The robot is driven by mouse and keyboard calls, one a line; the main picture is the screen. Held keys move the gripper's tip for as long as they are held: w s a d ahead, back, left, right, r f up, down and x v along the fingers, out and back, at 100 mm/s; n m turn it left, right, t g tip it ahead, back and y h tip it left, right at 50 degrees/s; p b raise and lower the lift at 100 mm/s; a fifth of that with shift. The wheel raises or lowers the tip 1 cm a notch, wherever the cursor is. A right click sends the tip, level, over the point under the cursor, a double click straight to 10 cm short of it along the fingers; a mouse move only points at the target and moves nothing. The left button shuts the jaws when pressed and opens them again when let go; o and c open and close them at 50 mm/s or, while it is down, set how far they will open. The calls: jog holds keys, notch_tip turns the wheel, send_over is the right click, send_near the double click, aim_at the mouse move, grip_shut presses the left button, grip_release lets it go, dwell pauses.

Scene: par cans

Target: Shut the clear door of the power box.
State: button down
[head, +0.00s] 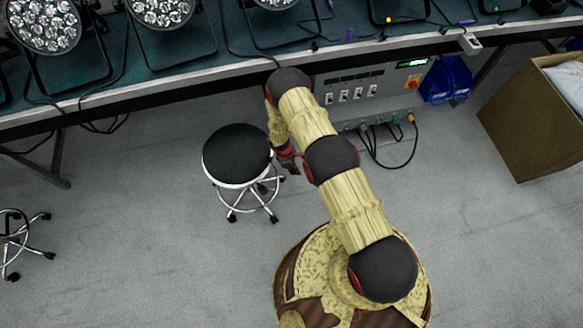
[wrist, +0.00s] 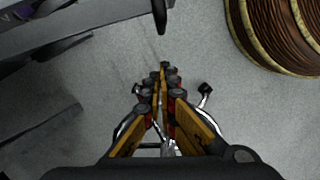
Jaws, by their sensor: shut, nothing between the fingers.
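The power box (head: 395,92) is a grey cabinet under the front edge of the workbench in the head view. Its face has a row of switches, a small lit display and a red-and-orange switch. I cannot clearly make out its clear door or how far it stands open; my arm covers the box's left part. My gripper (head: 292,168) hangs left of the box, between it and the stool, partly hidden by my arm. In the wrist view its fingers (wrist: 164,72) are together and empty, pointing over the floor.
A black round stool (head: 237,154) stands left of my gripper, close to it. Cables (head: 385,150) run from the box's lower edge onto the floor. Blue bins (head: 447,80) and a cardboard box (head: 535,125) are to the right. The workbench (head: 200,75) carries several lamps. Open floor lies in front.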

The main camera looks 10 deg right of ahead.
jog(key=shift+s+d+r, duration=0.1)
jog(key=shift+s+d, duration=0.15)
jog(key=shift+d, duration=0.5)
jog(key=shift+s+d+r, duration=0.1)
jog(key=shift+s+d, duration=0.15)
jog(key=shift+d, duration=0.5)
